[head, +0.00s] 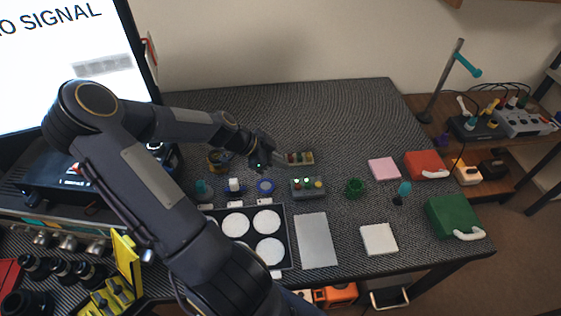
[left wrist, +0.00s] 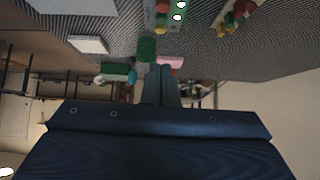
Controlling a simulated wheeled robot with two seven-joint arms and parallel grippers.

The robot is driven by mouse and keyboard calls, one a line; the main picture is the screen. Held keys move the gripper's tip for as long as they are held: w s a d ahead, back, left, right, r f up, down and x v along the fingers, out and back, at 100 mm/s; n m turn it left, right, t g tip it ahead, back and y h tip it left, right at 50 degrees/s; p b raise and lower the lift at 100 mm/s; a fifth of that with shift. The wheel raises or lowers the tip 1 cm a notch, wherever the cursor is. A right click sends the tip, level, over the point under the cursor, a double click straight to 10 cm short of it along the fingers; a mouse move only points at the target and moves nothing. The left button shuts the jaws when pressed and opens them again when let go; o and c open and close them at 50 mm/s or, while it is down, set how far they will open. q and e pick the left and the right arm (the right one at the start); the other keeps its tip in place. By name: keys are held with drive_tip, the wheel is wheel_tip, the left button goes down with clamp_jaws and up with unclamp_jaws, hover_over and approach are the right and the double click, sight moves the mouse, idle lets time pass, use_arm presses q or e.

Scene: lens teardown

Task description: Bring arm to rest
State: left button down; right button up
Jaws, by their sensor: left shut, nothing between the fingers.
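My left arm (head: 165,190) reaches in from the left over the table. Its gripper (head: 279,159) is above the mat near the middle, close to a small strip with coloured parts (head: 300,158). In the left wrist view the fingers (left wrist: 159,72) are together with nothing between them. My right gripper is in neither view.
The grey ribbed mat (head: 340,110) is clear at the back. Nearby stand a box with lit buttons (head: 307,188), a green cup (head: 355,187) and a tray of white discs (head: 287,211). A grey plate (head: 315,241), white pad (head: 379,239) and green case (head: 453,215) lie right.

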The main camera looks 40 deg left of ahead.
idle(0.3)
use_arm(q)
drive_tip(key=s+d+r+n+g+y, duration=0.1)
drive_tip(key=s+d+r+g, duration=0.15)
drive_tip(key=d, duration=0.35)
drive_tip(key=s+d+r+n+g+y, duration=0.1)
drive_tip(key=d+r+g, duration=0.15)
drive_tip(key=d, duration=0.25)
drive_tip(key=s+d+r+n+t, duration=0.3)
drive_tip(key=s+d+r+n, duration=0.4)
drive_tip(key=s+r, duration=0.3)
drive_tip(key=shift+s+d+n+t, duration=0.3)
drive_tip(key=shift+s+d, duration=0.55)
drive_tip(key=shift+s, duration=0.05)
